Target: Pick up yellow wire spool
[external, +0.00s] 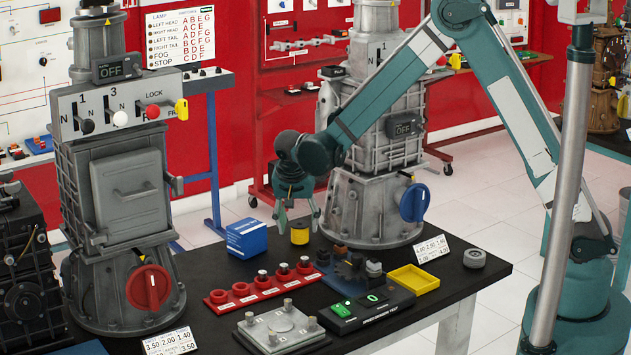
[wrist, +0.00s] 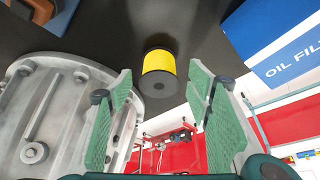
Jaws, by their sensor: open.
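The yellow wire spool (external: 299,234) stands on the black table top below my gripper (external: 298,222) in the external view. It has dark end flanges and yellow wire around its middle. In the wrist view the spool (wrist: 159,71) lies ahead of the space between the fingertips. My gripper (wrist: 160,98) is open, with its green padded fingers apart and nothing between them. In the external view the fingertips are close above or beside the spool; I cannot tell whether they touch it.
A blue oil filter box (external: 247,239) stands left of the spool, and a grey gearbox housing (external: 372,205) stands close on its right. In front are a red socket strip (external: 262,288), a yellow tray (external: 413,279) and a black control box (external: 362,308).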

